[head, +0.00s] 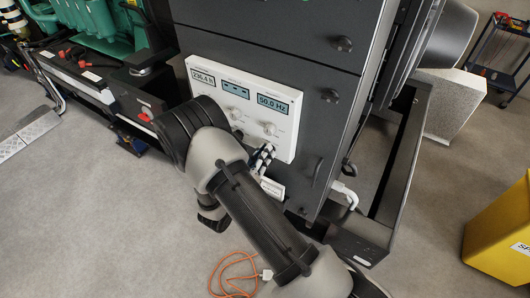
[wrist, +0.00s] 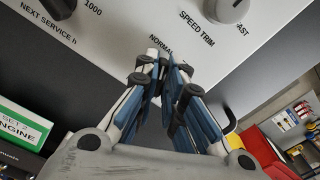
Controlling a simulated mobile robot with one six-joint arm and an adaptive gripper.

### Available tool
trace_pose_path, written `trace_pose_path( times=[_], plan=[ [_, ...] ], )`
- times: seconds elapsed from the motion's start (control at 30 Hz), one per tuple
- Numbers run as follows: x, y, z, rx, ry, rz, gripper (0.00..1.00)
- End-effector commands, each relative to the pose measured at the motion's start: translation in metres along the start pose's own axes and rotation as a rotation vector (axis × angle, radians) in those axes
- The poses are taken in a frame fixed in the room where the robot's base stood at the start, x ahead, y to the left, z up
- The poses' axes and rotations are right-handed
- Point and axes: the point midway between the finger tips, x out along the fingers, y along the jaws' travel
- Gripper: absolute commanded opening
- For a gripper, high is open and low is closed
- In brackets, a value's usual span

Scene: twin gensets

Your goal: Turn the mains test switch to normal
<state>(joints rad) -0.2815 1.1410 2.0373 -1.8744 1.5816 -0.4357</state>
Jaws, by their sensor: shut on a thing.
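The white control panel (head: 283,105) is on the front of a dark cabinet, with lit displays and knobs. In the wrist view its lower edge (wrist: 125,40) carries the printed word NORMAL. My gripper (head: 266,150) is at the panel's lower edge. In the wrist view its blue-padded fingers (wrist: 163,62) are closed together just below the NORMAL print. They are shut on the mains test switch, which the fingertips hide. Which way the switch points cannot be seen.
The speed trim knob (wrist: 228,10) is just above right of my fingers, and another knob (wrist: 58,8) is at the upper left. The cabinet door (head: 290,30) has dark latches. An orange cable (head: 232,272) lies on the floor. A yellow bin (head: 497,235) stands at right.

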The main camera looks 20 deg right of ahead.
Motion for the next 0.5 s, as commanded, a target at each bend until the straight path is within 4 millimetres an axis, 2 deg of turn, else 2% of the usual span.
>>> trace_pose_path(
  times=[0.5],
  plan=[
    [0.0004,0.0001,0.0008,-0.069,-0.001,-0.001,0.00]
  ],
)
